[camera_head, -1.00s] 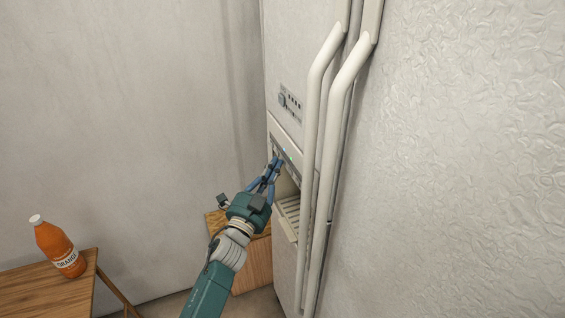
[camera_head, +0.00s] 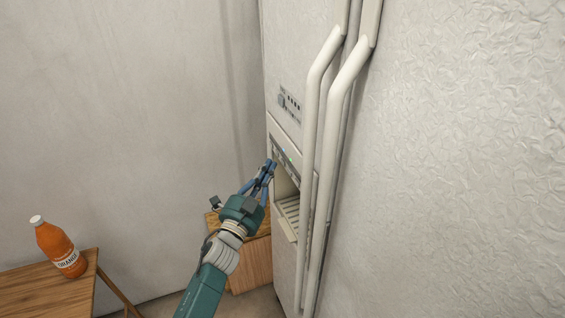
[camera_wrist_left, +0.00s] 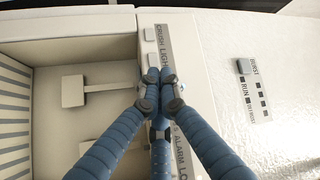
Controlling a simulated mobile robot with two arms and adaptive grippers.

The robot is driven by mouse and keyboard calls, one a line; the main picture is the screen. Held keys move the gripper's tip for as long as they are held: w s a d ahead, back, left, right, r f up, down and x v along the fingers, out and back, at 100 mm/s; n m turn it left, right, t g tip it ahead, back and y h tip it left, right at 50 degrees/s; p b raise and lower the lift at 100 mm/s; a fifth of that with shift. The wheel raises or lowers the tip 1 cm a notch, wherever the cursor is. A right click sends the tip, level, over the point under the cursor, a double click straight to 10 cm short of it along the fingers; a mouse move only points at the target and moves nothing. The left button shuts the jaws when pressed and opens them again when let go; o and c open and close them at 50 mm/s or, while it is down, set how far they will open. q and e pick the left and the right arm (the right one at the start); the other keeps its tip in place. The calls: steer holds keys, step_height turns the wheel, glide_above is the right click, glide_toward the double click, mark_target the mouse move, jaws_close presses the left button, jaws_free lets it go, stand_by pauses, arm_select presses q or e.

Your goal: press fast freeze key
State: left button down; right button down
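The fridge's dispenser key panel (camera_head: 288,160) is a narrow strip above the dispenser recess. In the left wrist view the strip (camera_wrist_left: 166,48) carries light keys and printed words such as CRUSH, LIGHT and ALARM. Two pale keys (camera_wrist_left: 151,44) show beyond my fingertips. I cannot read a fast freeze label; my fingers hide the middle of the strip. My left gripper (camera_head: 270,165) has its fingertips together and empty, just in front of the strip. In the left wrist view the fingertips (camera_wrist_left: 160,76) overlap the strip; I cannot tell whether they touch it. My right gripper is out of view.
The dispenser recess (camera_head: 289,213) has a slatted tray and a paddle (camera_wrist_left: 73,91). Another control group (camera_head: 289,103) sits higher on the door. Long white handles (camera_head: 323,150) stand out to the right. An orange bottle (camera_head: 60,247) stands on a wooden table (camera_head: 40,293) at left.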

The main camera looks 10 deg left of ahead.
arm_select(q)
steer(key=s+a, duration=0.1)
steer(key=a, duration=0.1)
steer(key=s+a+p, duration=0.1)
steer(key=a, duration=0.1)
steer(key=shift+s, duration=0.35)
steer(key=s+a+f+n+g+y+b, duration=0.1)
steer(key=s+f+n+g, duration=0.3)
steer(key=f, duration=1.1)
steer(key=s+f+n+g+y+b, duration=0.15)
steer(key=s+f, duration=0.55)
steer(key=f, duration=0.7)
steer(key=s+a+f+n+g+y+b, duration=0.15)
steer(key=s+f+g, duration=0.3)
steer(key=f, duration=1.05)
steer(key=s+f+n+g+b, duration=0.1)
steer(key=s+f+g, duration=0.2)
steer(key=s+f, duration=0.5)
steer(key=s+f+n+g+b, duration=0.1)
steer(key=s+f, duration=0.7)
steer(key=s, duration=1.2)
steer(key=s+f+n+g+b, duration=0.1)
steer(key=s+f+n+g, duration=0.1)
steer(key=s+f+g, duration=0.3)
steer(key=s+f, duration=0.4)
steer(key=s, duration=0.6)
steer(key=shift+d+n, duration=0.2)
steer(key=shift+n, duration=0.1)
